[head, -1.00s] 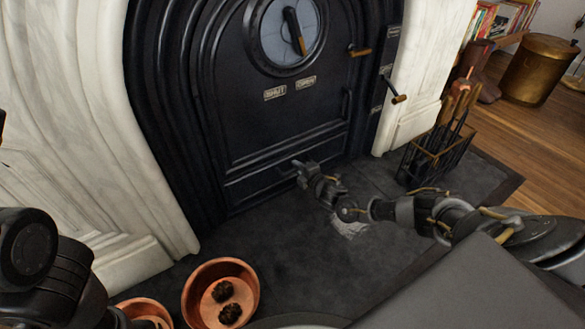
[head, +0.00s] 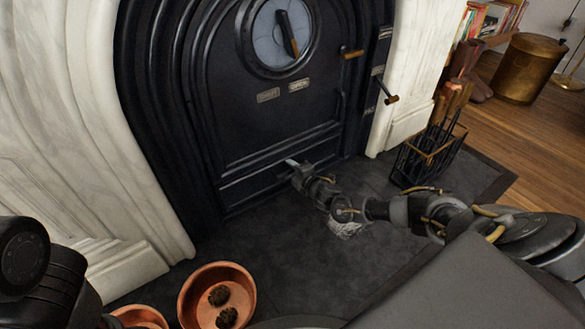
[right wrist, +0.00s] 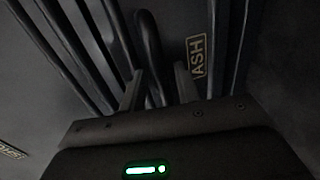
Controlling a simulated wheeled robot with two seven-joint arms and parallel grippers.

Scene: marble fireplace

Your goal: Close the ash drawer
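The ash drawer (head: 250,183) is the low black panel at the foot of the stove front in the head view. In the right wrist view its brass "ASH" plate (right wrist: 198,57) lies beside a dark curved handle (right wrist: 148,42). My right gripper (head: 293,165) is at the drawer front, low over the hearth. In the right wrist view its two fingers (right wrist: 158,85) are apart, with the handle between them. Contact with the handle cannot be told. How far the drawer stands out is hard to tell. My left arm shows at the lower left; its gripper is out of view.
A copper bowl (head: 217,296) with dark cones stands on the slate hearth (head: 290,250), with another copper vessel (head: 140,317) beside it. A fire-tool rack (head: 428,155) stands to the right. Wooden-handled levers (head: 391,99) stick out from the stove's right side.

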